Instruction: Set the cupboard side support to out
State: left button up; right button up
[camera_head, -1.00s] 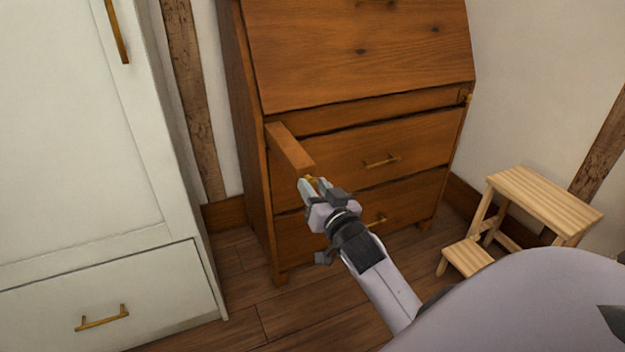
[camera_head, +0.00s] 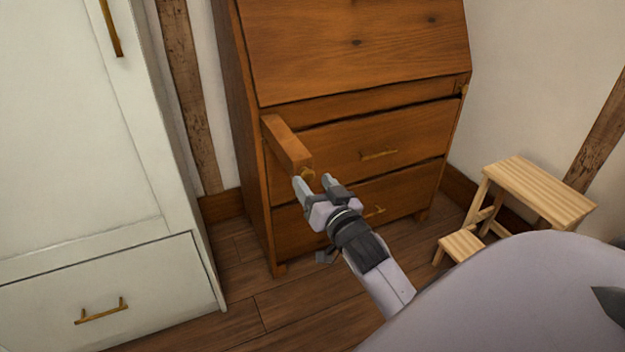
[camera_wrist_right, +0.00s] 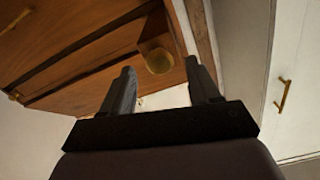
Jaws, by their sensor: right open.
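The wooden cupboard (camera_head: 360,50) is a brown bureau with a sloped front and drawers below. Its left side support (camera_head: 287,143) is a wooden bar that sticks out well from the front, with a small brass knob (camera_head: 307,173) at its end. A second support end (camera_head: 461,84) on the right looks flush with the front. My right gripper (camera_head: 314,182) is open just in front of the knob. In the right wrist view the knob (camera_wrist_right: 159,61) shows beyond the parted fingers (camera_wrist_right: 161,88), not gripped. My left gripper is out of view.
A white wardrobe (camera_head: 80,120) with brass handles stands close on the left. A light wooden step stool (camera_head: 540,188) stands at the right by the wall. Wooden floor (camera_head: 250,310) is clear in front of the cupboard.

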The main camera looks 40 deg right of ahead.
jog(key=shift+p+v, duration=0.35)
jog(key=shift+v, duration=2.3)
